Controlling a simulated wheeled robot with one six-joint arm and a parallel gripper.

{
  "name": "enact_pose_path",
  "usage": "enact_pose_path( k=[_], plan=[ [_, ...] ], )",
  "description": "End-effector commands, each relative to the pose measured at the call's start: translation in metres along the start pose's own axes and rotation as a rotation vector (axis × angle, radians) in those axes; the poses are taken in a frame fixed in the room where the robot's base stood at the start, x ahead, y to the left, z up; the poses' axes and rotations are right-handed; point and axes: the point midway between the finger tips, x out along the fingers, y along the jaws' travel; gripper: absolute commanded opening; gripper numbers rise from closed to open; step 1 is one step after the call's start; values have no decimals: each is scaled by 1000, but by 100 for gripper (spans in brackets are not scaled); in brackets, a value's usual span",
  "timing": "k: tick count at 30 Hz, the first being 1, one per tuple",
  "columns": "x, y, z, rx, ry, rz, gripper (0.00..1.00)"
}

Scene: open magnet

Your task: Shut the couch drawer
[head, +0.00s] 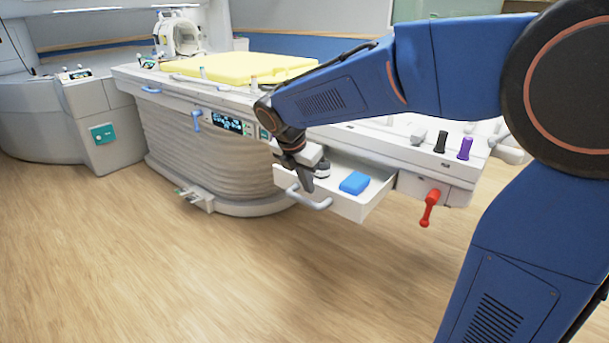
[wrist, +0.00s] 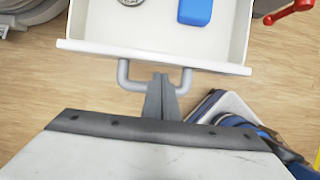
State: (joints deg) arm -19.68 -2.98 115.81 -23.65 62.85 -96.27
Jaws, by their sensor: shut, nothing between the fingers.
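The couch drawer (head: 352,206) is a white drawer pulled out from the side of the couch (head: 225,101). In the wrist view the drawer front (wrist: 220,66) runs across the top, with a grey bar handle (wrist: 123,76) on it. A blue block (head: 355,183) and a round grey item (head: 322,168) lie inside the drawer. My gripper (head: 308,187) is shut and empty. In the wrist view its fingertips (wrist: 161,78) are at the middle of the handle, pointing toward the drawer front. I cannot tell whether they touch it.
A red lever (head: 430,207) hangs from the couch right of the drawer. Black and purple knobs (head: 464,148) stand on the couch top at the right. A yellow pad (head: 240,68) lies on the couch. The wooden floor (head: 180,275) in front is clear.

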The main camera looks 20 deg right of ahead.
Motion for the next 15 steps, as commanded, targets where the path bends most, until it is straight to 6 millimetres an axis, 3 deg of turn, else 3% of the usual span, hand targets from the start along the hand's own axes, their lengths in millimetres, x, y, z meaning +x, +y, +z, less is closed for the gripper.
enact_pose_path(
  k=[6, 15],
  plan=[
    [26, 0, 0, 0, 1, -2, 0],
    [34, 0, 0, 1, 1, 0, 0]
  ],
)
